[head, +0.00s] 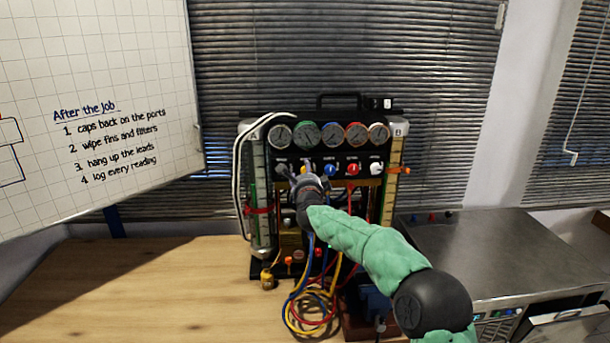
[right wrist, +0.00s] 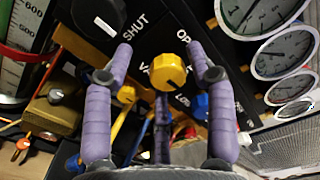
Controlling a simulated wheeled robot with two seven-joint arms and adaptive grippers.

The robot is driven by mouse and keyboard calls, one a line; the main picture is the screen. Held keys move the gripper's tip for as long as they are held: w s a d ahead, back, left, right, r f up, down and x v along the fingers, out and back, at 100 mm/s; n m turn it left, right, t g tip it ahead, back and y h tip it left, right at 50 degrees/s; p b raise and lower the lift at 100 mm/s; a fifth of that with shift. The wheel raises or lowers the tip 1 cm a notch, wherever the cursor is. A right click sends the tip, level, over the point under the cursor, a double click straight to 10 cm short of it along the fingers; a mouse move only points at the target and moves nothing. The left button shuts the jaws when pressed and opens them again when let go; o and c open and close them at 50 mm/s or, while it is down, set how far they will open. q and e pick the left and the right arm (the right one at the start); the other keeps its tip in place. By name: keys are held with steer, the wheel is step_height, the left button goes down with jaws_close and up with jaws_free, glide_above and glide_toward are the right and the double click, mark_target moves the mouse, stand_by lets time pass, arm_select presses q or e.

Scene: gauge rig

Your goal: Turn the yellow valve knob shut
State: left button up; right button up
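In the head view the knob (head: 304,168) is mostly hidden behind my right gripper (head: 304,176), which points at the panel. My left gripper is not in view.
A row of gauges (head: 333,135) lies above the knobs. Blue (head: 330,169), red (head: 352,169) and white (head: 376,168) knobs stand to the right. Coloured hoses (head: 312,300) hang below. A yellow padlock-like item (head: 267,280) is at the rig's left foot. The wooden bench (head: 150,290) is clear at left.

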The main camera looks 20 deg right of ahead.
steer(key=shift+s+d+r, duration=0.1)
steer(key=shift+d+r, duration=0.05)
steer(key=v, duration=1.2)
